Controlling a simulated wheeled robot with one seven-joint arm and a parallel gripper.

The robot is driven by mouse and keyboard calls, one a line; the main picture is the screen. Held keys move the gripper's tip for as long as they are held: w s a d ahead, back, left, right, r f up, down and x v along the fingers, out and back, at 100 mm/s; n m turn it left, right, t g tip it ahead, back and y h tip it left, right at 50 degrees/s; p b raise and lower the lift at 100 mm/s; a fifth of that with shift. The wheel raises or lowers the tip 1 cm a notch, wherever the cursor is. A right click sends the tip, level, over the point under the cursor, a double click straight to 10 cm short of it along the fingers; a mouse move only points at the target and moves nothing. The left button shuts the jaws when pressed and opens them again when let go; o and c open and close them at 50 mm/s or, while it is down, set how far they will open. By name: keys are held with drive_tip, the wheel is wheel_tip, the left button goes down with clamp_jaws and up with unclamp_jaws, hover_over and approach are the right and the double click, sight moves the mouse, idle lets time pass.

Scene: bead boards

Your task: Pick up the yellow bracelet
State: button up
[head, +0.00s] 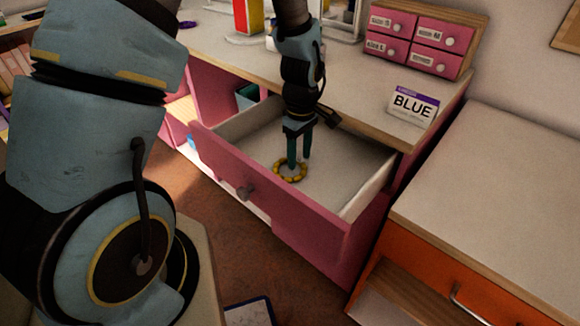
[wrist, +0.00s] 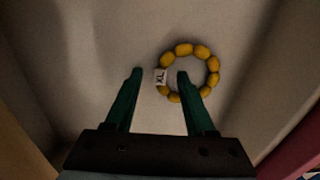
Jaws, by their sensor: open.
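The yellow bracelet (wrist: 202,52) is a ring of yellow beads with a white tag marked XL. It lies flat on the floor of an open pink drawer (head: 268,212), as the head view also shows (head: 290,179). My gripper (head: 299,164) points down into the drawer above the bracelet. In the wrist view its green fingers (wrist: 160,74) are apart. The right fingertip appears over the ring's inside and the left fingertip outside its left edge, with the tagged side between them. I cannot tell how far above the drawer floor the fingertips are.
The desktop (head: 350,75) above holds small pink drawers (head: 415,42) and a card reading BLUE (head: 412,104). An orange cabinet (head: 480,262) stands at the right. The rest of the drawer floor is bare.

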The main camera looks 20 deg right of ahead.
drive_tip(key=shift+f, duration=0.2)
clamp_jaws()
idle(0.3)
